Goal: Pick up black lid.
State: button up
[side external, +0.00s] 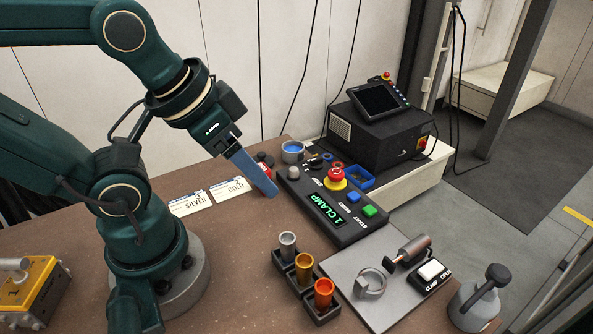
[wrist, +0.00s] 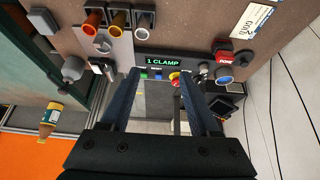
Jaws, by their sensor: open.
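A small dark round piece with a raised knob, which looks like the black lid (side external: 265,158), lies on the brown table behind my fingers, next to a red block. In the wrist view it appears as a dark round shape (wrist: 243,57) at the upper right, outside the right finger. My gripper (side external: 270,188) points down and hangs above the table, left of the clamp console. Its blue fingers (wrist: 160,76) are apart with nothing between them. My fingers partly cover the red block (wrist: 224,56) in the side view.
A cup with blue contents (side external: 292,149) stands near the lid. The black console (side external: 330,208) has a red stop button (side external: 336,171). A rack of cups (side external: 305,275) and a fixture plate (side external: 372,310) are in front. Name cards (side external: 232,187) lie to the left.

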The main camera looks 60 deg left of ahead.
jog(key=w+a+r+n+t, duration=0.2)
jog(key=w, duration=0.4)
jog(key=n+g+y, duration=0.3)
jog(key=n+g, duration=0.1)
jog(key=n, duration=0.3)
send_over(261, 153)
jog(key=s+d, duration=0.1)
jog(key=d, duration=0.1)
jog(key=f, duration=1.1)
jog(key=shift+s+d+f, duration=0.1)
jog(key=shift+s+f, duration=0.1)
jog(key=shift+f, duration=0.15)
jog(key=shift+s+a+f, duration=0.15)
jog(key=shift+a+f, duration=0.15)
jog(key=shift+f, duration=0.1)
jog(key=shift+x, duration=2.2)
grip_shut()
